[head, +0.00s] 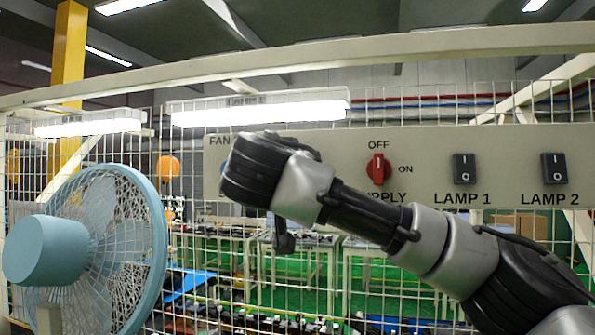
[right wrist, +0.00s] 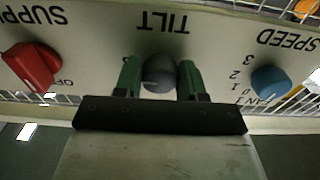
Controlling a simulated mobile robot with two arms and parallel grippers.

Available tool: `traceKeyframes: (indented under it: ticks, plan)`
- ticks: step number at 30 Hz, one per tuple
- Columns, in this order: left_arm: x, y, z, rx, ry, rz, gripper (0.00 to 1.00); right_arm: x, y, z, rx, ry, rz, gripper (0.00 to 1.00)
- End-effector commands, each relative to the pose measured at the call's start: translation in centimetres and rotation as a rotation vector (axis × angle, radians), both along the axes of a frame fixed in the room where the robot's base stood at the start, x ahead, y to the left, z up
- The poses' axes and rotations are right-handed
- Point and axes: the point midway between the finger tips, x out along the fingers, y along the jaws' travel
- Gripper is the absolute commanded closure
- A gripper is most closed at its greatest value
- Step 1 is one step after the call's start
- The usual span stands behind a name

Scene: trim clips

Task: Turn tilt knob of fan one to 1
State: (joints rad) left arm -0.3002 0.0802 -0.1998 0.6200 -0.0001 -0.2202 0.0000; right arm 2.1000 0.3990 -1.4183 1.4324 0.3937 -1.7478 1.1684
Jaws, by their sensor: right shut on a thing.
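The tilt knob (right wrist: 159,72) is a grey round knob under the upside-down TILT label in the right wrist view. My right gripper (right wrist: 160,78) is shut on it, with one green finger on each side. The knob's pointer and scale marks cannot be made out. In the head view my right arm comes in from the right and hides the tilt knob and the gripper. The light blue fan (head: 95,245) stands at the left in the head view. My left gripper is not in view.
The control panel (head: 335,150) carries a red supply knob (head: 379,169), a lamp 1 switch (head: 465,168) and a lamp 2 switch (head: 554,167). A blue speed knob (right wrist: 269,82) sits beside the tilt knob. A white wire grid stands around the panel.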

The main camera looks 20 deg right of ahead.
Motion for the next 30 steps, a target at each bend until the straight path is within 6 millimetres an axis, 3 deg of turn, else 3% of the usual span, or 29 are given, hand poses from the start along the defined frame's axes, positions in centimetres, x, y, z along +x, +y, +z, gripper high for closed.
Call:
traceKeyframes:
  ticks: [8,21,30]
  plan:
    - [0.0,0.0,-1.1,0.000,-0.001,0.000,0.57,0.0,0.0,-0.4,-0.018,0.013,0.001,0.84]
    - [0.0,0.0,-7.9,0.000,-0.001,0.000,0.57,0.0,0.1,-0.8,-0.228,0.159,0.003,0.84]
    - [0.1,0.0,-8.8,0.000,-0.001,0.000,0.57,0.0,0.0,-0.1,-0.469,0.319,0.003,0.84]
